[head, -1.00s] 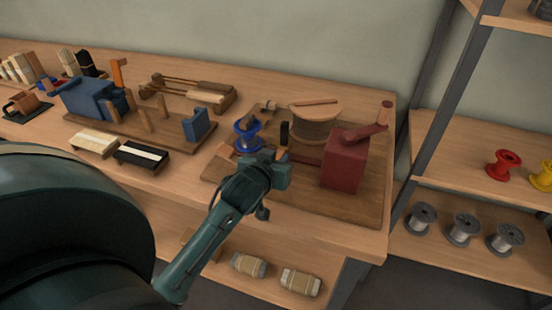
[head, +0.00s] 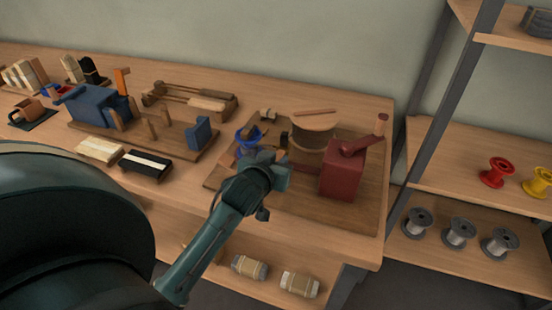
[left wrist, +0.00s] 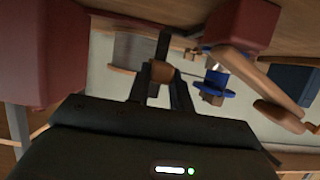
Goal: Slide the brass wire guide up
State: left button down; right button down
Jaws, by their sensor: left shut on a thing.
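The brass wire guide is a small brownish block (left wrist: 161,71) on a dark upright post (left wrist: 163,46) in the left wrist view. My left gripper (left wrist: 160,88) is shut on it, one dark finger on each side. In the head view my left gripper (head: 282,170) is at the front of the winding board, left of the red box. The post's dark top (head: 284,138) shows just behind it; the guide is mostly hidden there by the gripper. My right gripper is in neither view.
A red box with a crank (head: 341,172) stands close right of my gripper. A blue spool (head: 246,146) is close on the left, and a wooden drum (head: 313,137) stands behind. A blue machine (head: 97,105) sits further left. Shelves with spools (head: 497,172) are at right.

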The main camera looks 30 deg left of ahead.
pick_arm(q)
jog(key=shift+r, duration=0.35)
jog(key=c, duration=1.2)
grip_release()
jog(key=shift+c, duration=0.2)
jog(key=shift+f, duration=0.1)
jog(key=shift+s, duration=0.2)
jog(key=v, duration=1.3)
jog(key=shift+w, duration=0.1)
